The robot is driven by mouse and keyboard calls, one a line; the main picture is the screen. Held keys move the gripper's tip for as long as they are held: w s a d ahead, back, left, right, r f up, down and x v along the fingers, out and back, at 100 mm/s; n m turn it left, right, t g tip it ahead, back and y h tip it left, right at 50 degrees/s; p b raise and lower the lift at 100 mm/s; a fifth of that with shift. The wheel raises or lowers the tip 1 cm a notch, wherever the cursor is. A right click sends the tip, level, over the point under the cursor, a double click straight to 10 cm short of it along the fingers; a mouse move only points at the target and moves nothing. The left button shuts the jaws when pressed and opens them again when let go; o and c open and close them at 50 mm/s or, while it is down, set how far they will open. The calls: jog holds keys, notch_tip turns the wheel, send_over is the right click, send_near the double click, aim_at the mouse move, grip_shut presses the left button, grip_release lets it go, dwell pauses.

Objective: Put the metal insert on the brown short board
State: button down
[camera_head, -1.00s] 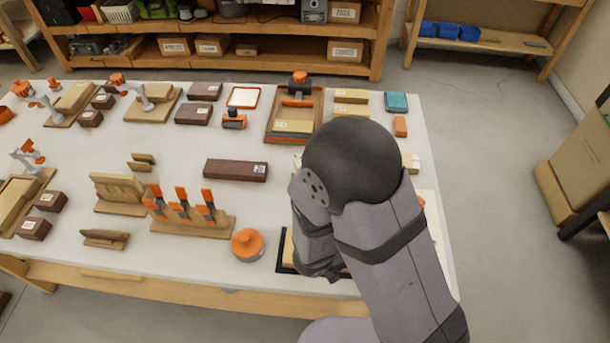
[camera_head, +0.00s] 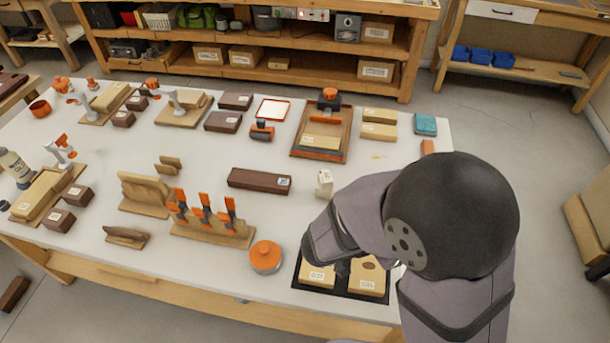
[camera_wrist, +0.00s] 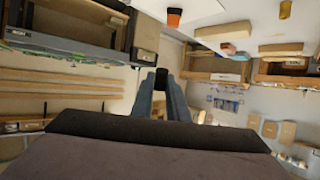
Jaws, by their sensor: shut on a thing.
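My gripper (camera_wrist: 161,92) shows in the wrist view with its two fingers closed on a small dark piece (camera_wrist: 161,76), which looks like the metal insert. In the head view my arm hides the fingertips and the held piece. Brown boards lie on the table in the head view: a long one (camera_head: 260,180) at the middle, and two short ones, one at the back (camera_head: 236,101) and one just in front of it (camera_head: 222,121). The gripper end of my arm is to the right of and nearer than these boards. I cannot tell which short board is meant.
A black tray (camera_head: 293,283) with two tan blocks lies at the front edge beneath my arm. An orange round-topped item (camera_head: 265,257), clamps on a wooden stand (camera_head: 205,233) and a small white block (camera_head: 325,184) are near.

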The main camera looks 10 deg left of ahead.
jog(key=w+a+f+n+t+y+b, duration=0.1)
jog(key=w+a+n+t+y, duration=0.25)
jog(key=w+a, duration=0.6)
jog(key=r+n+y+b, duration=0.2)
jog(key=n+y+b, duration=0.2)
jog(key=n+y, duration=1.05)
send_over(259, 178)
jog(key=shift+m, duration=0.3)
jog(key=shift+w+f+p, duration=0.1)
jog(key=shift+f+p, duration=0.5)
jog(key=shift+f, duration=6.85)
jog(key=shift+f, duration=0.15)
jog(key=c, duration=2.2)
grip_release()
jog(key=shift+f, duration=0.1)
jog(key=o, duration=0.5)
